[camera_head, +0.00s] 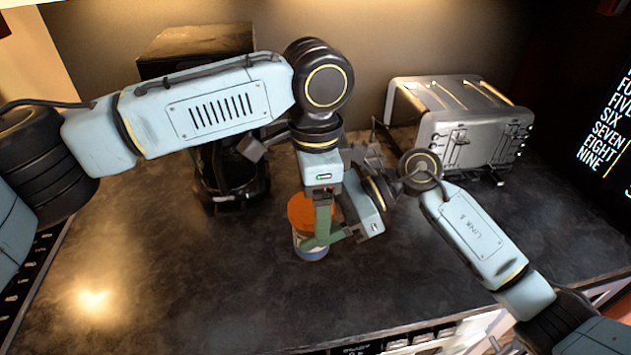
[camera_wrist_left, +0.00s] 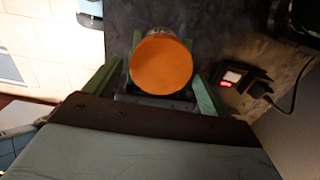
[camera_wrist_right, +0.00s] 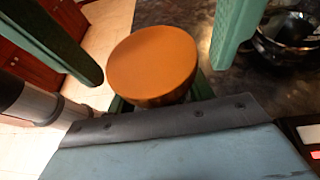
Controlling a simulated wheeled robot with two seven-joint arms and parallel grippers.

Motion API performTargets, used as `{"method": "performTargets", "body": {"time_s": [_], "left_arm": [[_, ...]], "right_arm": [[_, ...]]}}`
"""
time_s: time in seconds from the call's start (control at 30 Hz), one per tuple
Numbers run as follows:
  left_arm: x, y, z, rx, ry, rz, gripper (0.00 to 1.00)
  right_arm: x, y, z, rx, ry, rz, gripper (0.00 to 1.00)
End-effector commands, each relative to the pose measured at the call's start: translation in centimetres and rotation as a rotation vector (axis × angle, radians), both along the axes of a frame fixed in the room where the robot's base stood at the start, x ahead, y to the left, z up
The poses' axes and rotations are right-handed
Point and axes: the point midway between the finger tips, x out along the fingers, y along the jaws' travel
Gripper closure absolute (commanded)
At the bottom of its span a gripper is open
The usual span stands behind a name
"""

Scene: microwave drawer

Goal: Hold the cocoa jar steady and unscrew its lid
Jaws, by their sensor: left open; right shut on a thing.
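The cocoa jar (camera_head: 309,255) stands upright on the dark counter, with an orange lid (camera_head: 300,210) on top. The lid is a round disc in the left wrist view (camera_wrist_left: 161,66) and shows tilted in the right wrist view (camera_wrist_right: 152,62). My right gripper (camera_head: 328,239) is shut on the jar's body below the lid, from the right. My left gripper (camera_head: 321,222) points down over the jar, open, its green fingers on either side of the lid. Whether they touch the lid I cannot tell. The grippers hide part of the jar.
A silver toaster (camera_head: 470,125) stands at the back right. A black appliance (camera_head: 232,182) stands just behind and left of the jar. A dark box-like appliance (camera_head: 200,42) is at the back left, partly behind my left arm. The counter (camera_head: 190,290) is clear at the front left.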

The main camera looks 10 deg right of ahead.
Motion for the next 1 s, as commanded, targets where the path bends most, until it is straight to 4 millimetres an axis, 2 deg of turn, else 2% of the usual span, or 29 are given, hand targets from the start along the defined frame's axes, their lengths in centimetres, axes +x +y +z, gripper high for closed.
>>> {"method": "performTargets", "body": {"time_s": [0.27, 0.63, 0.77, 1.0], "left_arm": [[0.01, 0.01, -0.14, 0.000, 0.000, 0.001, 0.18], [0.02, 0.01, -0.11, 0.000, -0.001, 0.001, 0.67], [0.03, 0.01, -0.13, 0.000, 0.000, 0.030, 0.67], [0.25, 0.08, -0.14, 0.001, 0.001, 0.366, 0.67]], "right_arm": [[0.01, 0.01, 0.06, 0.001, -0.001, 0.000, 1.00], [0.01, 0.01, 0.06, 0.001, -0.001, 0.000, 1.00], [0.00, 0.00, 0.06, 0.001, -0.001, 0.000, 1.00], [0.00, 0.01, 0.05, 0.001, -0.001, 0.000, 1.00]]}}
